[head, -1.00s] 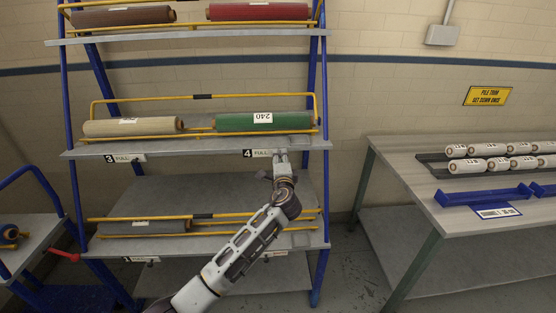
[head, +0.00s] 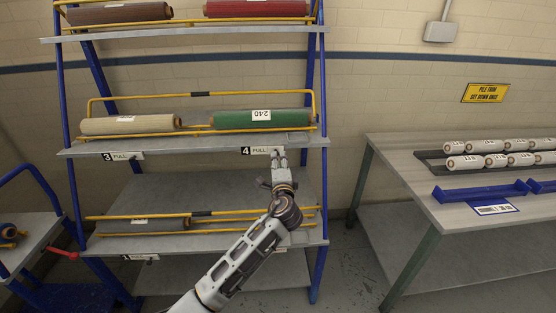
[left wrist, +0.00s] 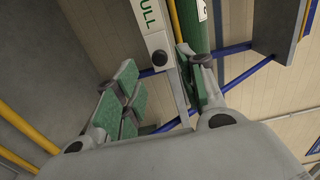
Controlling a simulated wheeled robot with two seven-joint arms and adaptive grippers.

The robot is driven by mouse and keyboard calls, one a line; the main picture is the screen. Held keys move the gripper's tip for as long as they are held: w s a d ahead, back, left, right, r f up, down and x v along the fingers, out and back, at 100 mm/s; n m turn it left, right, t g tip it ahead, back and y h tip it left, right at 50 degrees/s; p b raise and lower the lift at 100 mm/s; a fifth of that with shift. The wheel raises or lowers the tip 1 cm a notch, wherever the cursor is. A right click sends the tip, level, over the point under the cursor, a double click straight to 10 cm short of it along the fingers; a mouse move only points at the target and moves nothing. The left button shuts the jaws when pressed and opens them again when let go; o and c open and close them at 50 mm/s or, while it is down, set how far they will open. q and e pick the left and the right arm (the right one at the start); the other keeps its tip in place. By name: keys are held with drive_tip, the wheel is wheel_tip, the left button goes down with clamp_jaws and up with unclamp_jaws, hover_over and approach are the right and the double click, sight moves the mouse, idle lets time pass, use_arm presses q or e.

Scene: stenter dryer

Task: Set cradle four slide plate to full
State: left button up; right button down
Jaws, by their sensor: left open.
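Cradle four's slide plate (head: 260,151) is a white strip on the middle shelf's front edge, beside a black "4", and reads FULL. Above it a green roll (head: 262,119) tagged 240 lies in the cradle. My left gripper (head: 279,155) is open at the plate's right end. In the left wrist view the plate (left wrist: 150,25) shows part of the word FULL, with a grey end piece between the green-padded fingers (left wrist: 165,90). I cannot tell whether either finger touches it. My right gripper is out of view.
Cradle three's plate (head: 124,156) also reads FULL, under a beige roll (head: 128,125). A lower shelf (head: 230,190) lies beneath my left gripper. A table (head: 408,170) with white rolls and blue trays stands at right. A blue cart (head: 30,230) stands at left.

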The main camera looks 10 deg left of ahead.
use_arm(q)
drive_tip(key=v, duration=0.7)
drive_tip(key=shift+s, duration=0.25)
idle(0.4)
